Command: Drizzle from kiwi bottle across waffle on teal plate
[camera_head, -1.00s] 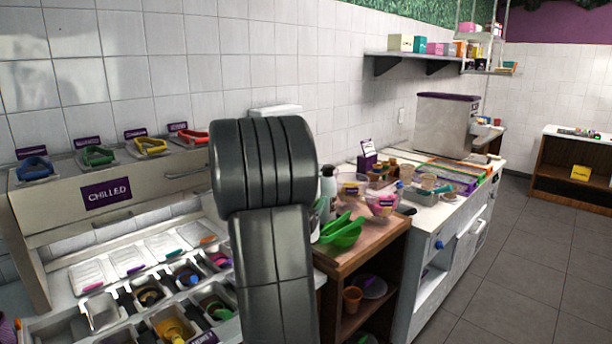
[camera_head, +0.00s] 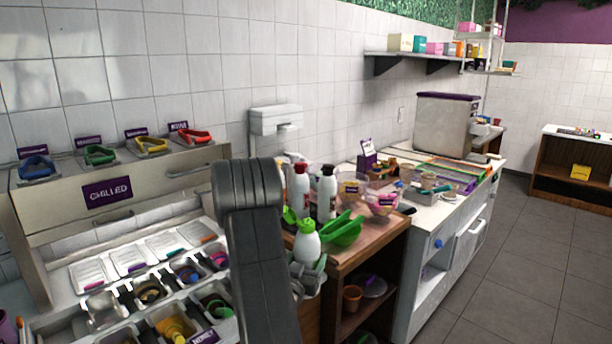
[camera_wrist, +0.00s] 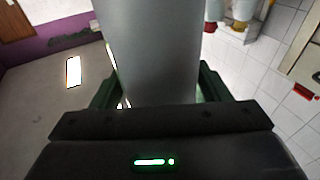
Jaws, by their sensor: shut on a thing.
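The kiwi bottle, a white bottle with a green cap (camera_head: 306,246), stands roughly upright just right of my arm in the head view. My gripper (camera_head: 309,274) is shut around its lower part. In the wrist view the bottle's plain pale grey body (camera_wrist: 157,50) fills the space between the two dark green fingers of my gripper (camera_wrist: 157,88). My forearm hides part of the gripper in the head view. I cannot make out a teal plate or a waffle in either view.
A red-capped bottle (camera_head: 299,187) and a black-capped bottle (camera_head: 327,192) stand behind, near green scoops (camera_head: 343,231) on a wooden cart (camera_head: 385,243). The chilled topping station (camera_head: 108,195) is at left. Open floor (camera_head: 540,270) lies at right.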

